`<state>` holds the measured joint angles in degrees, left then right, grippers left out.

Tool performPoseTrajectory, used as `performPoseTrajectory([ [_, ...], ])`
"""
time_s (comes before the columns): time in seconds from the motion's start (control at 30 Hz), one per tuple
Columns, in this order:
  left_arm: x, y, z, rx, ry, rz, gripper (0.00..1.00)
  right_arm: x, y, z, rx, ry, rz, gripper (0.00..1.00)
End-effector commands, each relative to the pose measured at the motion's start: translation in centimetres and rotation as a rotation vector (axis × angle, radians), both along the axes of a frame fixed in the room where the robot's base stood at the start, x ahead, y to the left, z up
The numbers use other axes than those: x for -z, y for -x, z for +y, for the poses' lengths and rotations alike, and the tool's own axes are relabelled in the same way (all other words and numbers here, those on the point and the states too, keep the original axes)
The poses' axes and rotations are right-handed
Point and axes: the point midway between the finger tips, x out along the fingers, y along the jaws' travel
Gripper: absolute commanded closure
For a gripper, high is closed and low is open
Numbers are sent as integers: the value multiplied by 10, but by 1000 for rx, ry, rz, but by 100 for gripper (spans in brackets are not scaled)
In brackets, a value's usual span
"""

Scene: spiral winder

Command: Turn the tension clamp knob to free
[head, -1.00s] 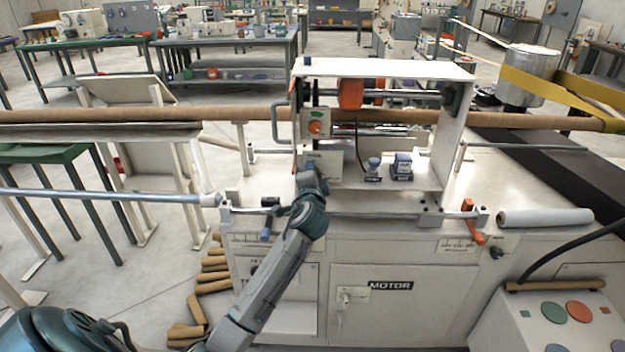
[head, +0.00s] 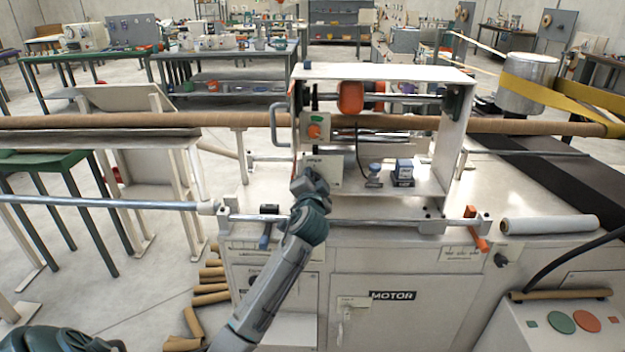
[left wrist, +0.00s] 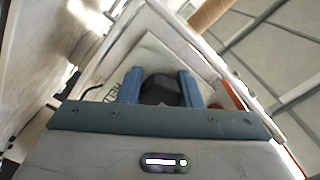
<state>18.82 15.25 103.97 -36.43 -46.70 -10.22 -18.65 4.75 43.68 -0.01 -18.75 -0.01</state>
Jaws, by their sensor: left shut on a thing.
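My left gripper (head: 306,178) is at a small white plate (head: 328,173) on the front of the white winder carriage, below the orange-knob panel. In the left wrist view, the blue fingers of my left gripper (left wrist: 161,88) are shut on a dark round knob (left wrist: 160,92), one finger on each side. Behind it is the pale plate with printed letters, partly covered. The knob is hidden behind my gripper in the head view, and its pointer setting cannot be read. My right gripper is not in view.
A panel with an orange knob (head: 314,131) sits just above. A long brown tube (head: 120,120) runs through the carriage. Cardboard tubes (head: 210,288) lie on the floor.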

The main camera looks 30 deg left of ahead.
Motion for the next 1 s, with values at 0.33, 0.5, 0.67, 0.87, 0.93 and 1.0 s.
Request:
performPoseTrajectory([
  [0.33,1,0,0,0,2,1,47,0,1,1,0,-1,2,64],
  [0.5,1,0,0,1,0,1,47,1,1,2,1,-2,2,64],
  [0.67,2,7,-5,1,0,1,47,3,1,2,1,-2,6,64],
  [0.87,3,38,-24,3,2,-1,47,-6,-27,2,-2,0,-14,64],
  [0.93,3,51,-32,2,4,0,47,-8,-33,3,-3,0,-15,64],
  [1.0,3,62,-39,2,2,0,47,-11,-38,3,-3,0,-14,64],
])
